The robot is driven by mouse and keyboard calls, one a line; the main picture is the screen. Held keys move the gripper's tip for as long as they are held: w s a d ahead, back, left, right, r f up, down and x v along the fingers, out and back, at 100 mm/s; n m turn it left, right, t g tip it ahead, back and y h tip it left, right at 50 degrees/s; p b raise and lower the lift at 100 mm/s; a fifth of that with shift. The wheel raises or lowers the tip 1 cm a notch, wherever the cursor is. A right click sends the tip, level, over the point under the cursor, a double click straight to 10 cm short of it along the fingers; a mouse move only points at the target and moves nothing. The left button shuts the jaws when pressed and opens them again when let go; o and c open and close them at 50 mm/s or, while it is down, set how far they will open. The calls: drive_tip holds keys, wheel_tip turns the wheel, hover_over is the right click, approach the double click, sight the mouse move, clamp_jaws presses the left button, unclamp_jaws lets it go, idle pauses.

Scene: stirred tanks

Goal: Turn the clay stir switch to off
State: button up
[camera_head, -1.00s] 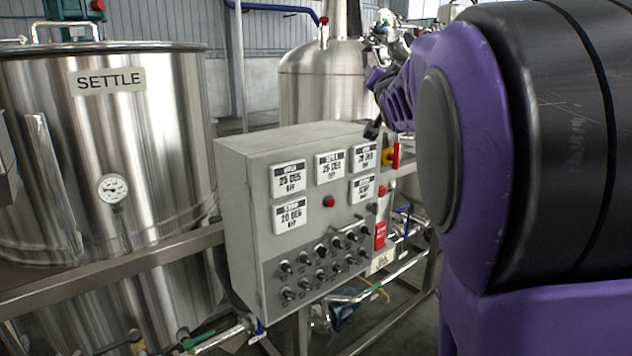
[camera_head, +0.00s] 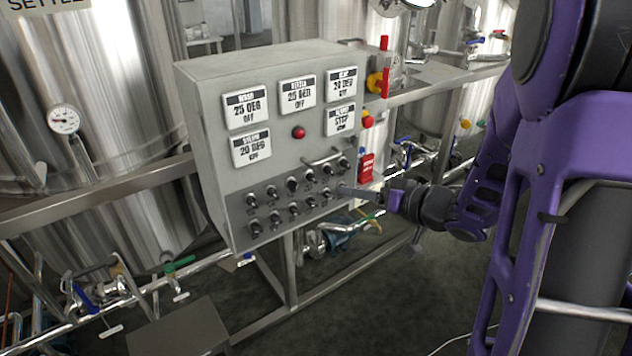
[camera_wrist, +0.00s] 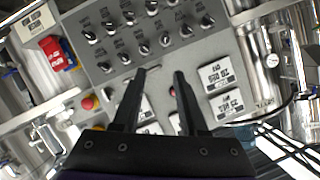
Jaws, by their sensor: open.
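The grey control box (camera_head: 214,176) carries two rows of small dark knob switches (camera_head: 292,184) on its lower face. Their labels are too small to read, so I cannot tell which one is the clay stir switch. The switches also show in the wrist view (camera_wrist: 142,47), along the top. My gripper (camera_head: 342,189) is close to the right end of the switch rows, with its fingers pointing left toward the panel. In the wrist view its two fingers (camera_wrist: 160,72) are apart with nothing between them. I cannot tell whether a fingertip touches the panel.
Several white displays (camera_head: 246,107) sit above the switches, with a red button (camera_head: 298,132) among them. A red-and-yellow rotary switch (camera_head: 378,82) is on the box's right side. Steel tanks (camera_head: 95,80), rails and pipes surround it.

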drive_tip(key=b, duration=0.2)
approach(297, 186)
drive_tip(key=shift+g+y, duration=0.3)
drive_tip(key=x, duration=0.9)
drive_tip(key=shift+w+d, duration=0.15)
drive_tip(key=shift+w, duration=0.1)
drive_tip(key=shift+c, duration=0.3)
clamp_jaws()
